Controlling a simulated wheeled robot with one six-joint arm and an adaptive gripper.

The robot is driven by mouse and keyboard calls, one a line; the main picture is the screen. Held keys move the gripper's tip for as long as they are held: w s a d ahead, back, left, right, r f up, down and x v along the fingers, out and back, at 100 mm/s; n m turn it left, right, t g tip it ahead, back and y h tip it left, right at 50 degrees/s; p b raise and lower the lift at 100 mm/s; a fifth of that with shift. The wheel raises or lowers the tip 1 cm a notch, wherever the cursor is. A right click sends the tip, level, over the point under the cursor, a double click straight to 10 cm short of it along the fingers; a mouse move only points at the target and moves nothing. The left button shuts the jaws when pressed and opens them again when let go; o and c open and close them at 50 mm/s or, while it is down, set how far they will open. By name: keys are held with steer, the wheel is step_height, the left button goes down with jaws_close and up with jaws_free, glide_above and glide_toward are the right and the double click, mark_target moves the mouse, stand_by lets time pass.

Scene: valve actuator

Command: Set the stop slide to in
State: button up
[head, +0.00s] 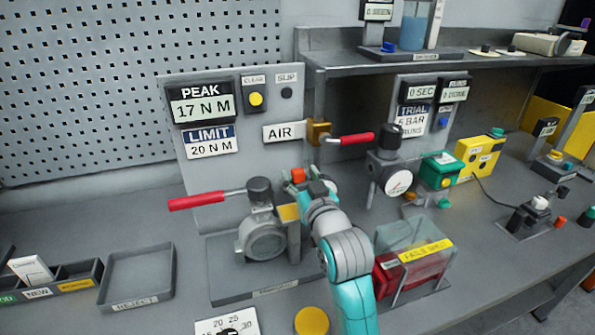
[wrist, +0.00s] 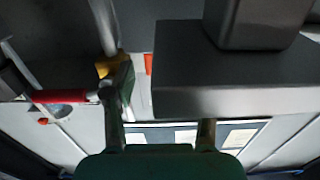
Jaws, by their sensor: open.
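No part in the head view is labelled as the stop slide. A small orange block (head: 298,175) stands at the valve stand, behind the yellow plate (head: 288,213) and right of the black-capped valve (head: 262,238) with its red lever. I cannot tell for sure that this block is the slide. A bit of orange (wrist: 148,64) also shows in the wrist view, beside a big dark grey block. My gripper (head: 320,187) is beside the orange block, mostly hidden by my wrist. In the wrist view my gripper (wrist: 160,126) is open, and the grey block partly covers one finger.
The red lever (head: 205,200) sticks out to the left. The red air handle (head: 350,139) is behind my gripper. A clear-topped red bin (head: 410,262) stands close right of my arm. The reject tray (head: 137,278) lies left. Bench between tray and stand is clear.

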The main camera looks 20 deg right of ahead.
steer(key=shift+w, duration=1.2)
jaws_close()
